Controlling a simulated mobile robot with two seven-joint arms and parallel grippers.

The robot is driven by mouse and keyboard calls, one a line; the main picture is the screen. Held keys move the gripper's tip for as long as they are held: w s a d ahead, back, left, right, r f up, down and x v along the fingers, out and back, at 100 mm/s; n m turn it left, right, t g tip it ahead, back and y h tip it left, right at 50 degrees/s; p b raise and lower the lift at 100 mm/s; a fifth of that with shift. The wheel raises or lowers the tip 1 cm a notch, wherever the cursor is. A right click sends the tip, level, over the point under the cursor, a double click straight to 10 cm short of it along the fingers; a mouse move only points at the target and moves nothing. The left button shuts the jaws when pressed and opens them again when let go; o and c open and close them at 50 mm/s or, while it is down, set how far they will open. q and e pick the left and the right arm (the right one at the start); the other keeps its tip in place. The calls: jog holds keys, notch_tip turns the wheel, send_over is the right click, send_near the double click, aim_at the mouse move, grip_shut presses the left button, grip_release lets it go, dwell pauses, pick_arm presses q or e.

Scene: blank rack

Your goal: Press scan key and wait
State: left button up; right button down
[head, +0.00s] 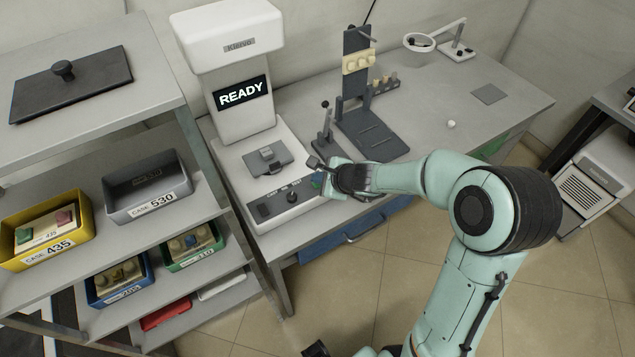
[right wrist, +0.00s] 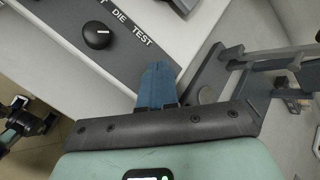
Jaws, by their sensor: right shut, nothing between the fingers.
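The scanner (head: 230,75) stands on the bench, and its screen (head: 242,93) reads READY. Its dark front panel (head: 277,204) has a dark key (head: 264,210) at the left and a round knob (head: 292,197). The knob (right wrist: 97,35) also shows in the right wrist view beside the words DIE TEST. I cannot read a scan label. My right gripper (head: 316,183) is shut and empty at the panel's right end. Its blue fingers (right wrist: 157,85) point at the panel edge; contact is unclear. A dark part at the bottom may be my left gripper.
A dark lever fixture (head: 325,130) and an upright stand (head: 357,85) are close behind my right gripper. A shelf with yellow (head: 48,258), grey (head: 150,212), blue and green bins stands at the left. The bench's right part is mostly clear.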

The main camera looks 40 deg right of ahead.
pick_arm(q)
jog(key=shift+s+f, duration=0.1)
jog(key=shift+f, duration=0.2)
pick_arm(e)
jog(key=shift+f, duration=0.25)
pick_arm(q)
jog(key=shift+r, duration=0.1)
pick_arm(e)
jog(key=shift+r, duration=0.1)
pick_arm(q)
jog(key=shift+w+r+p, duration=0.35)
jog(key=shift+r+p, duration=0.15)
jog(key=shift+r, duration=0.2)
pick_arm(e)
jog(key=shift+r, duration=0.75)
jog(key=shift+r+p, duration=0.4)
jog(key=shift+r, duration=0.1)
notch_tip(320, 180, up, 4)
jog(key=p, duration=0.3)
jog(key=shift+r, duration=0.1)
pick_arm(q)
jog(key=w+r, duration=0.1)
jog(key=r, duration=0.2)
jog(key=w+r, duration=0.1)
jog(key=shift+w+r, duration=0.35)
jog(key=shift+r, duration=0.05)
jog(key=shift+s, duration=0.1)
